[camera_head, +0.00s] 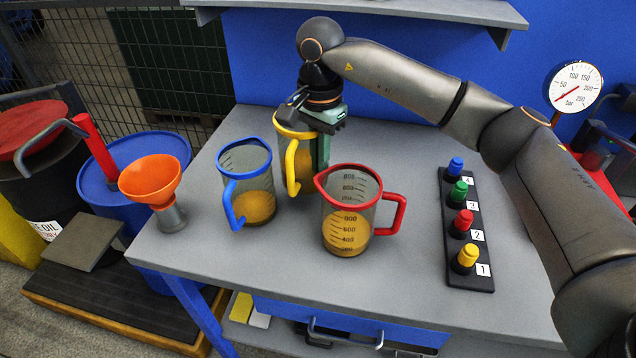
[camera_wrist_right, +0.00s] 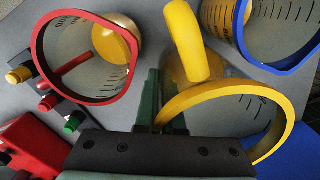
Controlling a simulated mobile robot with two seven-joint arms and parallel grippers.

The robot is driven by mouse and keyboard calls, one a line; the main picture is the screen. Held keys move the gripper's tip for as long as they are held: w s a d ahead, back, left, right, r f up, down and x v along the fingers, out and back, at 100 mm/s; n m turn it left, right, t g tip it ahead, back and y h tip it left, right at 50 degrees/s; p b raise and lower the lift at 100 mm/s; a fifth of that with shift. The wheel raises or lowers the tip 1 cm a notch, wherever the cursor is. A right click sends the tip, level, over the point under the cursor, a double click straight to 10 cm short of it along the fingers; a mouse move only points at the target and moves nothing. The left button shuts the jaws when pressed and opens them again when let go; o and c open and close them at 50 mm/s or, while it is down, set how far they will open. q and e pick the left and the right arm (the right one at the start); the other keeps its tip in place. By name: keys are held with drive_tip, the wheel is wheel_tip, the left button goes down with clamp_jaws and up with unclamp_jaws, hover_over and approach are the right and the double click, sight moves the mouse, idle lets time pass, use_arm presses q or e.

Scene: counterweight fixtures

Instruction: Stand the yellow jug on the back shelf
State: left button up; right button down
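The yellow jug (camera_head: 297,160) has a yellow rim and handle and some amber liquid. It stands on the grey table behind the other jugs, and its rim and handle also show close up in the right wrist view (camera_wrist_right: 190,50). My right gripper (camera_head: 318,150) comes down from above at the jug's right side. Its green fingers (camera_wrist_right: 165,105) are close together and appear shut on the jug's wall, with the rim between them. The contact is partly hidden. The back shelf (camera_head: 400,10) is the grey board at the top edge. My left gripper is not in view.
A blue jug (camera_head: 250,186) stands close left of the yellow one, and a red jug (camera_head: 347,215) stands in front right. An orange funnel (camera_head: 152,178) is at the left edge. A black button block (camera_head: 470,235) lies on the right. The shelf overhangs the back.

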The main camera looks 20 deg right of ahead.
sight(320, 185)
drive_tip(key=shift+f, duration=3.05)
drive_tip(key=shift+f, duration=0.15)
drive_tip(key=c, duration=1)
unclamp_jaws()
drive_tip(key=shift+c, duration=0.2)
